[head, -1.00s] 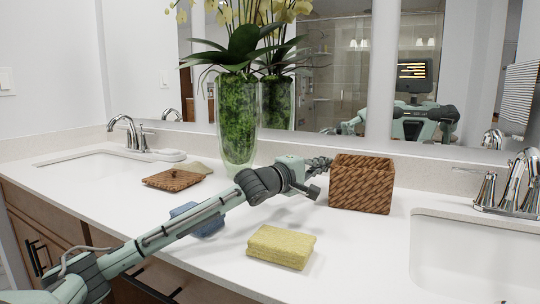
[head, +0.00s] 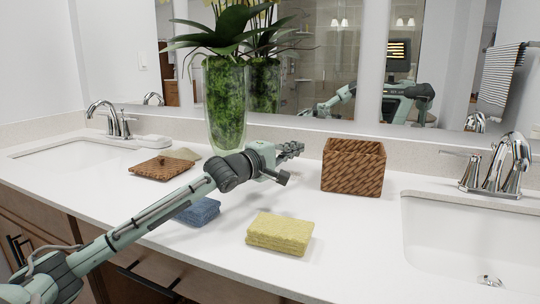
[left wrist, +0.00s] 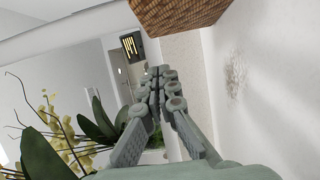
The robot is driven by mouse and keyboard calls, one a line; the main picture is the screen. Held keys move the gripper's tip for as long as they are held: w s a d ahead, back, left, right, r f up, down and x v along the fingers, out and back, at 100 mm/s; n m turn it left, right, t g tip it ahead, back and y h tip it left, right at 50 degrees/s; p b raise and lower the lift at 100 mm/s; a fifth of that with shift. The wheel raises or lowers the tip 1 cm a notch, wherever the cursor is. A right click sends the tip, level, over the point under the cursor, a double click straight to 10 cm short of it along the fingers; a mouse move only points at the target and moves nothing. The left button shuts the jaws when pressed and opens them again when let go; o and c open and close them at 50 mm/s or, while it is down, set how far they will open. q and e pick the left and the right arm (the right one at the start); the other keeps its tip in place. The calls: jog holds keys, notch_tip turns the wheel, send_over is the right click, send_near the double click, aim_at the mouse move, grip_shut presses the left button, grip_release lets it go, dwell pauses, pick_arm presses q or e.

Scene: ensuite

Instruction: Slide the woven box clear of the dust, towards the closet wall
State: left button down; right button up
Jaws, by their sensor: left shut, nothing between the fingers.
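The woven box (head: 352,172) is brown, upright and open-topped, on the white counter left of the right sink. Its woven side (left wrist: 178,14) shows at the top of the left wrist view. My left gripper (head: 297,149) is shut and empty, left of the box with a small gap between them. It also shows in the left wrist view (left wrist: 160,75). A speckled patch of dust (left wrist: 235,75) lies on the counter in the left wrist view, apart from the box there. My right gripper is not in view.
A yellow sponge (head: 280,233) lies in front of the box, and a blue sponge (head: 198,211) behind my left forearm. A woven lid (head: 160,168) lies farther left. A glass vase (head: 226,105) stands behind my gripper. The right sink (head: 470,245) and faucet (head: 497,170) are to the right.

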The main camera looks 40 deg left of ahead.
pick_arm(q)
jog(key=s, duration=0.4)
jog(key=s+b, duration=0.1)
jog(key=s, duration=0.1)
jog(key=shift+s+a+f, duration=0.1)
jog(key=shift+s+a, duration=0.15)
jog(key=shift+s, duration=0.15)
jog(key=shift+s+a, duration=0.1)
jog(key=shift+s, duration=0.35)
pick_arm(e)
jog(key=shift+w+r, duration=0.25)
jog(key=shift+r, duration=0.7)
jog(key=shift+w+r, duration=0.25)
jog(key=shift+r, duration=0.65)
